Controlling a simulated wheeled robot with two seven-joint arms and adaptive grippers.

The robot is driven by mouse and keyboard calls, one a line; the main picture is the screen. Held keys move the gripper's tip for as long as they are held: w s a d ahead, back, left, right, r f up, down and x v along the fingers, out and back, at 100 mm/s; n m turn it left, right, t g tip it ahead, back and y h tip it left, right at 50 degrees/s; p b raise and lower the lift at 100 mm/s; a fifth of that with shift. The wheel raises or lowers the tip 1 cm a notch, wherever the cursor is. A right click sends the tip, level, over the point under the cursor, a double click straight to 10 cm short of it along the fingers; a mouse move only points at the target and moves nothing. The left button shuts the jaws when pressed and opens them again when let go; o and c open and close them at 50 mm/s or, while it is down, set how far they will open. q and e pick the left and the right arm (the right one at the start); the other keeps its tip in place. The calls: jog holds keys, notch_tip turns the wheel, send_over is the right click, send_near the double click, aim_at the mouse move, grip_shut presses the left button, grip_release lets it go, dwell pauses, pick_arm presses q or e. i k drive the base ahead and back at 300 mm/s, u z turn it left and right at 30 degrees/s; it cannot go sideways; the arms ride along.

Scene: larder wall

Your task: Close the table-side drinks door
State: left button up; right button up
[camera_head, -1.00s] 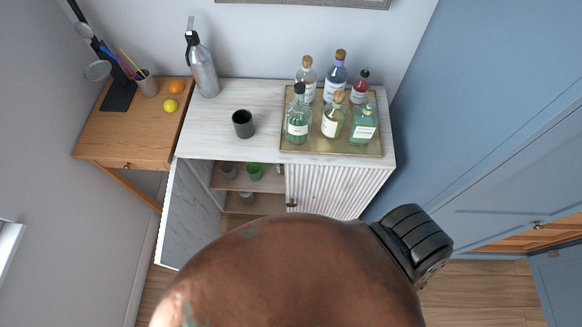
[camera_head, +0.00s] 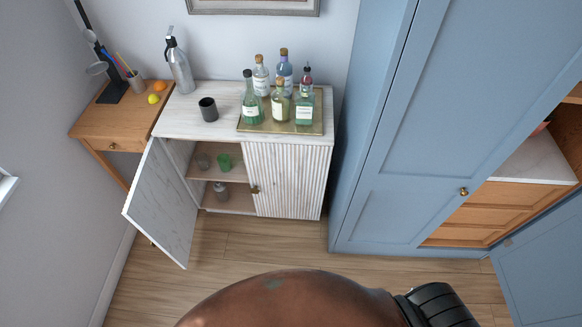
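The drinks cabinet (camera_head: 180,122) stands against the back wall. Its left door (camera_head: 165,205), on the side of the small wooden table (camera_head: 98,124), is swung wide open toward me. The right, ribbed door (camera_head: 288,180) is shut, with a small brass knob at its left edge. Inside the open half, shelves hold a green glass (camera_head: 223,162) and other small vessels. Neither of my grippers shows; a brown and black part at the bottom edge is likely mine.
A brass tray (camera_head: 310,128) with several bottles, a dark cup (camera_head: 208,109) and a siphon (camera_head: 179,66) stand on the cabinet. A tall blue cupboard (camera_head: 400,130) is on the right. The wooden floor (camera_head: 240,250) before the cabinet is clear.

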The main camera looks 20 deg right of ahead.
aim_at(158, 204)
jog(key=z, duration=0.3)
jog(key=k, duration=1.7)
jog(key=u, duration=0.7)
jog(key=i, duration=0.55)
jog(key=u, duration=0.85)
jog(key=i, duration=0.7)
jog(key=z, duration=0.65)
jog(key=i, duration=0.7)
jog(key=z, duration=0.75)
